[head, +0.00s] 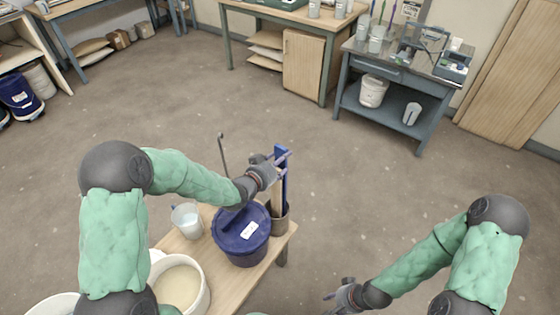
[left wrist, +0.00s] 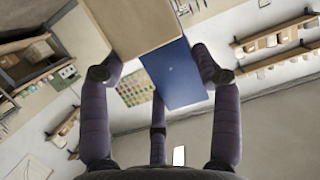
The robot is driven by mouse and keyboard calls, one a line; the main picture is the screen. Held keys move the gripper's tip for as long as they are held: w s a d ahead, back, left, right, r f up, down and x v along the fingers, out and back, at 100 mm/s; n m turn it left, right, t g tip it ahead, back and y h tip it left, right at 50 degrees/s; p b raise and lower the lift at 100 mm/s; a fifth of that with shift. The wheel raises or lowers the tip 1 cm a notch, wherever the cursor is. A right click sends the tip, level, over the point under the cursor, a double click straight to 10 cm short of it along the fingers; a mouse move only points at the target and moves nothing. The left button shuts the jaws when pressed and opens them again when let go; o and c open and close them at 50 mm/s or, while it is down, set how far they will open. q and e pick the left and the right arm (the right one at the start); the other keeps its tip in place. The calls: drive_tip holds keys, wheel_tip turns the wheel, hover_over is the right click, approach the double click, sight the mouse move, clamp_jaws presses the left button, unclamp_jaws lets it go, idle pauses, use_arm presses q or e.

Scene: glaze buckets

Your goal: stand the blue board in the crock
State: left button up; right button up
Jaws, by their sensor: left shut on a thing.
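The blue board (head: 284,182) is upright over the crock in the head view, its lower end at the crock's mouth. How deep it sits is hidden. The crock (head: 281,222) is a grey-brown cylinder on the small wooden table, with a tan wooden piece (head: 276,198) also rising from it. My left gripper (head: 277,162) is shut on the blue board near its top. In the left wrist view the blue board (left wrist: 176,76) shows between the fingers, with the tan piece (left wrist: 132,22) beside it. My right gripper (head: 335,295) is empty and open, low at the right, away from the table.
A lidded dark blue bucket (head: 240,240) stands right beside the crock. A clear jug (head: 187,221) and a white bucket of pale glaze (head: 180,286) stand on the wooden table (head: 268,272) to the left. The floor right of the table is clear.

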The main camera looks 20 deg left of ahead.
use_arm(q)
drive_tip(key=shift+f+b, duration=1.3)
drive_tip(key=shift+f, duration=0.15)
drive_tip(key=o, duration=1.5)
drive_tip(key=c, duration=0.5)
drive_tip(key=shift+o, duration=0.2)
drive_tip(key=p+v, duration=0.2)
drive_tip(key=v, duration=0.6)
